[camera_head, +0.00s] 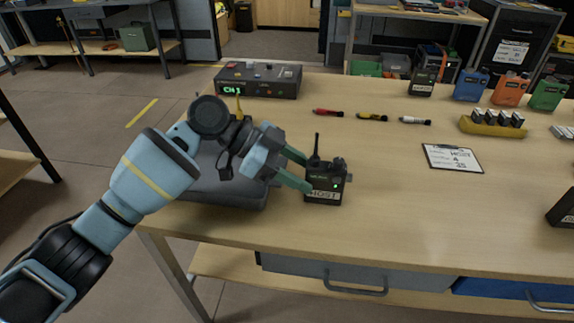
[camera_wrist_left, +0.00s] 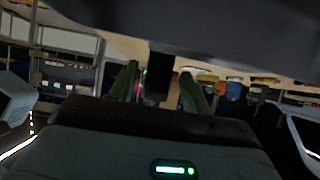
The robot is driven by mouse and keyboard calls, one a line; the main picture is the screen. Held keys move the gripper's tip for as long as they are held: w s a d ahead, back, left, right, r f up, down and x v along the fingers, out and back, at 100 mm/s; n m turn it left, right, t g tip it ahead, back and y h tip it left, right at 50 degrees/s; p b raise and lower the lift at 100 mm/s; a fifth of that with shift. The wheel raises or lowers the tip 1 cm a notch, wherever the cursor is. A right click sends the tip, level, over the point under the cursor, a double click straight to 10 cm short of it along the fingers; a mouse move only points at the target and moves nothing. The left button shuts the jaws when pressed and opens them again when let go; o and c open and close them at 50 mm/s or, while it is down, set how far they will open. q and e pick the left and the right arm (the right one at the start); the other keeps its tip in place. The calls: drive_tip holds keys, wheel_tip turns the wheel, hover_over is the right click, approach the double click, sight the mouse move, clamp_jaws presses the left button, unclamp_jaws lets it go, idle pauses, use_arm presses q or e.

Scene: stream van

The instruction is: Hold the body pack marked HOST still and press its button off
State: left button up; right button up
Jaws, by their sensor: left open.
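The body pack marked HOST (camera_head: 325,184) is a small dark box with a short antenna, a knob on top, a lit green light and a white label at its foot. It stands upright on the table near its front edge. My left gripper (camera_head: 306,174) comes in from the left with its green fingers apart at the pack's left side. In the left wrist view, a dark upright shape, likely the pack (camera_wrist_left: 158,82), shows between the open fingers (camera_wrist_left: 159,90). Whether the fingers touch it cannot be told. The button cannot be made out clearly. My right gripper is not in view.
A dark grey padded tray or case (camera_head: 225,190) lies under my left arm. A receiver reading CH1 (camera_head: 258,80) stands at the back left. Markers (camera_head: 372,117), a clipboard (camera_head: 452,158), a yellow holder (camera_head: 490,126) and coloured packs (camera_head: 510,90) lie rightward.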

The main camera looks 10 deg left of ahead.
sight(317, 181)
use_arm(q)
drive_tip(key=shift+x, duration=2)
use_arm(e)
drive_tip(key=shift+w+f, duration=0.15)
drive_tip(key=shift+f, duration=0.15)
use_arm(q)
drive_tip(key=c, duration=0.9)
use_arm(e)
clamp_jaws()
